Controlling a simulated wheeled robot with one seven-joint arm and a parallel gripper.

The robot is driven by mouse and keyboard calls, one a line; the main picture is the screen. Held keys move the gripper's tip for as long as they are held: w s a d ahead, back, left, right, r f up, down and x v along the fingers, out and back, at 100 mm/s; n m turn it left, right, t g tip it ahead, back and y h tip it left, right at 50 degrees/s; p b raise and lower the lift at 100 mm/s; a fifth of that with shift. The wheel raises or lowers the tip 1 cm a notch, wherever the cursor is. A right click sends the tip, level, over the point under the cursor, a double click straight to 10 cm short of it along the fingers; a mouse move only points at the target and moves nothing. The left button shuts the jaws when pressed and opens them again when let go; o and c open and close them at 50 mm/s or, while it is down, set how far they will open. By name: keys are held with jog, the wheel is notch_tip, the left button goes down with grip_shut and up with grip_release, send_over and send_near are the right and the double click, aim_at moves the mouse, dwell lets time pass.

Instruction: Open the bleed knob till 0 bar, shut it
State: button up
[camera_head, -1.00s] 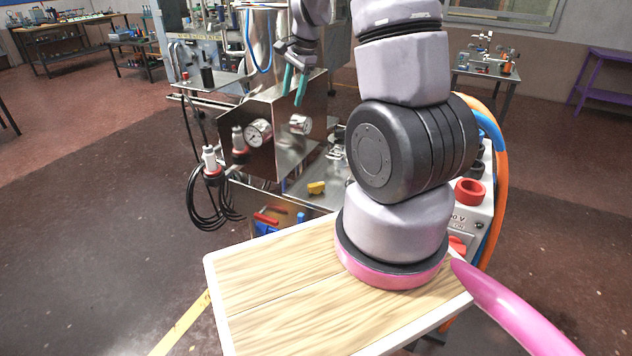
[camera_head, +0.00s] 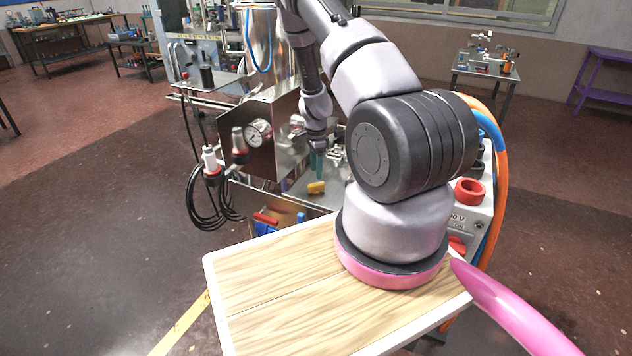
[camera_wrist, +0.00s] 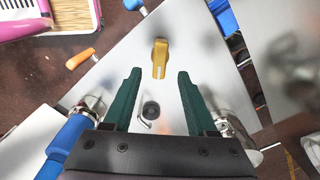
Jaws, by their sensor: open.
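A yellow winged knob (camera_head: 316,187), which I take for the bleed knob, sits on the steel deck below the gauge box. It also shows in the wrist view (camera_wrist: 160,58), just beyond and between my fingertips. My gripper (camera_wrist: 158,74) has its two green fingers apart with nothing held. In the head view my gripper (camera_head: 316,162) hangs just above the yellow knob. A round dial gauge (camera_head: 258,133) faces out on the steel box; its reading is too small to tell.
A red handle (camera_head: 266,218) lies near blue parts at the deck's front. In the wrist view, a black round part (camera_wrist: 151,110) lies between my fingers, and a blue cylinder (camera_wrist: 68,140) is at left. Black cable coils (camera_head: 210,205) hang left of the box.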

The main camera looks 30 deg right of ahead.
aim_at(316, 183)
notch_tip(316, 183, down, 6)
jog(key=shift+r, duration=0.25)
grip_shut()
